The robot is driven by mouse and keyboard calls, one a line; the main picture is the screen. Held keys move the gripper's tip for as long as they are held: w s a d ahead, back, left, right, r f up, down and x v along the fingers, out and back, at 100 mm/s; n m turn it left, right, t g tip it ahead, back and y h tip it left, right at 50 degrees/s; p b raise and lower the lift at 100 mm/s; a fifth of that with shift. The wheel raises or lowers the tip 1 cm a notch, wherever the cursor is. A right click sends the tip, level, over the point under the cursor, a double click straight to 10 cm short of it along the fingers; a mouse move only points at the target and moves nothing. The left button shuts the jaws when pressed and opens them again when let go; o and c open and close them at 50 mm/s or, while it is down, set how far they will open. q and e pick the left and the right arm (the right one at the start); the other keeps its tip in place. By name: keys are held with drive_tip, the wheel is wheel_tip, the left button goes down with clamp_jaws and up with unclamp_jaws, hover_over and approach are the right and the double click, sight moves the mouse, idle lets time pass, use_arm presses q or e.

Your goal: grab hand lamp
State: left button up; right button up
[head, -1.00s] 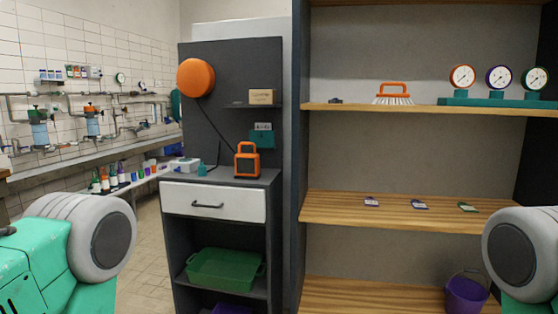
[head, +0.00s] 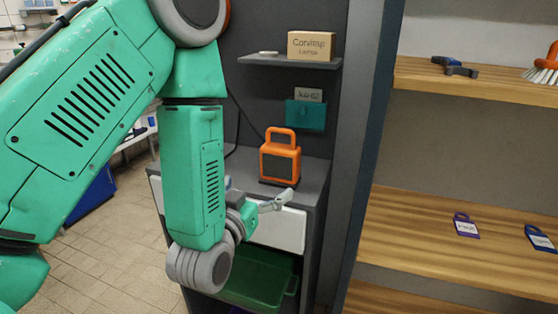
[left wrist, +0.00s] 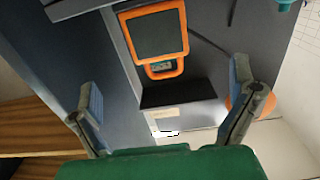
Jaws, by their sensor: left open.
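The orange hand lamp (head: 280,160) stands upright on the dark cabinet top, its handle loop upward and a dark panel on its front. My left gripper (head: 275,203) is in front of the cabinet, below and nearer than the lamp, and not touching it. In the left wrist view the lamp (left wrist: 156,36) appears upside down, beyond and between the spread fingers of the open left gripper (left wrist: 169,108). Nothing is between those fingers. My right gripper is not in view.
A small shelf (head: 290,62) with a cardboard box (head: 311,45) is above the lamp. A teal holder (head: 306,115) hangs on the back panel. A green bin (head: 255,280) is below the drawer (head: 280,230). Wooden shelves (head: 470,92) stand to the right.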

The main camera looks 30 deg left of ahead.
sight(276, 164)
use_arm(q)
drive_tip(key=x, duration=0.8)
drive_tip(key=shift+d+r, duration=0.25)
drive_tip(key=shift+w+a+f, duration=0.1)
drive_tip(key=shift+w+a, duration=0.2)
drive_tip(key=x, duration=0.4)
drive_tip(key=shift+w+f, duration=0.15)
drive_tip(key=shift+w+d, duration=0.1)
drive_tip(key=shift+w, duration=0.2)
drive_tip(key=shift+d, duration=0.2)
drive_tip(key=shift+a, duration=0.2)
drive_tip(key=c, duration=1.3)
drive_tip(key=shift+a, duration=0.15)
